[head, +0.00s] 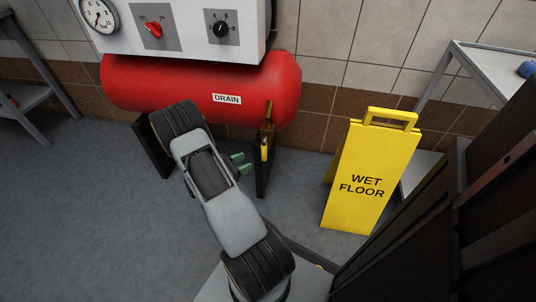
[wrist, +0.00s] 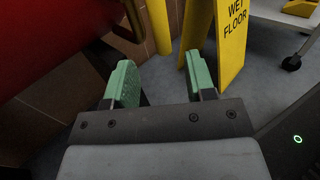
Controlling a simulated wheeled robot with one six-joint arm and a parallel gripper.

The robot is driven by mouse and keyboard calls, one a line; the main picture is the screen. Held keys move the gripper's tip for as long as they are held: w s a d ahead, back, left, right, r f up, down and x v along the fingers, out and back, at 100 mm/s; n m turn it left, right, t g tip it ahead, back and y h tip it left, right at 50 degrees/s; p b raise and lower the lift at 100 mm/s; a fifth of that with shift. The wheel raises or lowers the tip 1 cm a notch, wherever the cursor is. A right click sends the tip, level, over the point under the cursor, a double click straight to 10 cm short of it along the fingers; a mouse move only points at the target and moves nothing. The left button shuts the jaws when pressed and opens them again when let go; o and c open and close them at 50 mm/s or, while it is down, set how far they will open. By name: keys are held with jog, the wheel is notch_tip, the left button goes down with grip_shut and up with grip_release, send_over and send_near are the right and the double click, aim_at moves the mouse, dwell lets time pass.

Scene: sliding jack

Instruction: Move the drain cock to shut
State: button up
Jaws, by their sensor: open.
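The drain cock (head: 267,127) is a brass fitting under the right end of the red tank, below the DRAIN label (head: 227,99). Its yellow lever (head: 265,149) hangs about straight down. In the wrist view the brass body (wrist: 128,24) is at the top, and the yellow lever (wrist: 159,27) shows beyond the fingers, between their lines. My gripper (head: 240,163) has green fingertips and is left of the lever in the head view. In the wrist view my gripper (wrist: 163,84) is open with nothing between its fingers; the lever is apart from both.
The red tank (head: 175,85) sits above the gripper, with dark support legs (head: 262,178) below. A yellow wet floor sign (head: 370,175) stands to the right. A control panel (head: 185,25) is above the tank. Grey floor (head: 90,210) is clear at the left.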

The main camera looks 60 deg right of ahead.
aim_at(265, 148)
jog(key=b+x, duration=0.2)
jog(key=x, duration=0.9)
jog(key=shift+b, duration=0.3)
grip_shut()
